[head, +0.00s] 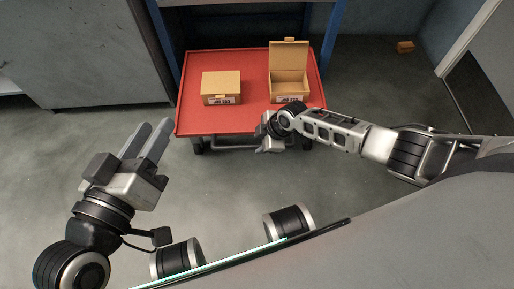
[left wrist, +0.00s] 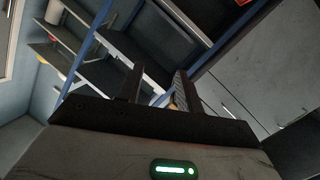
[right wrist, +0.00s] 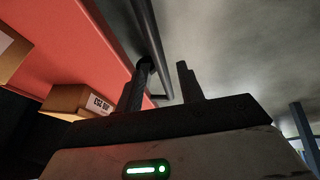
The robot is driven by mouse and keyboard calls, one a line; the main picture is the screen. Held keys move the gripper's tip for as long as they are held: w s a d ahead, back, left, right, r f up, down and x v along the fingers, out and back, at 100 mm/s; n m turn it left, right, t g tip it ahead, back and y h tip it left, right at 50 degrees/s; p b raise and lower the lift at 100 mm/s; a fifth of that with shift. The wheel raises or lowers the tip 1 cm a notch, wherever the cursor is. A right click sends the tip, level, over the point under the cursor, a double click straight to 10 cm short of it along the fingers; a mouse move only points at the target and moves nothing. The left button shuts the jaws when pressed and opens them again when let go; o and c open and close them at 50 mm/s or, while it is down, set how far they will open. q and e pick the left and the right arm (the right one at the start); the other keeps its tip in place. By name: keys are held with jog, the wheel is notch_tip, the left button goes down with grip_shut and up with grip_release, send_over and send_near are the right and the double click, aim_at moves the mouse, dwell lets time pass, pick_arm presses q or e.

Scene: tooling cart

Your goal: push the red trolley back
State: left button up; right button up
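The red trolley (head: 245,112) stands ahead of me, with its red top and dark wheels showing in the head view. Its red top (right wrist: 95,40) and a dark handle bar (right wrist: 152,40) along its edge show in the right wrist view. My right gripper (head: 267,147) is at the trolley's front edge. In the right wrist view its fingers (right wrist: 163,85) are apart, with the bar running between them; I cannot tell whether they touch it. My left gripper (head: 148,138) is open and empty, left of the trolley's front left corner and apart from it.
A closed cardboard box (head: 221,84) and an open-lidded one (head: 288,86) sit on the trolley. A blue-framed rack (head: 335,35) stands behind it. A grey cabinet (head: 80,50) is at the left. A small box (head: 405,47) lies on the floor at the back right. Floor before the trolley is clear.

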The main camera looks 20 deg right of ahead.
jog(key=b+x, duration=0.1)
jog(key=x, duration=0.1)
jog(key=shift+w+a+f, duration=0.1)
jog(key=shift+f, duration=0.15)
jog(key=shift+w+f, duration=0.1)
jog(key=shift+f, duration=0.05)
pick_arm(q)
jog(key=shift+w+r+t, duration=0.4)
jog(key=shift+r+t, duration=0.3)
jog(key=shift+r, duration=0.15)
pick_arm(e)
jog(key=shift+c, duration=0.4)
grip_shut()
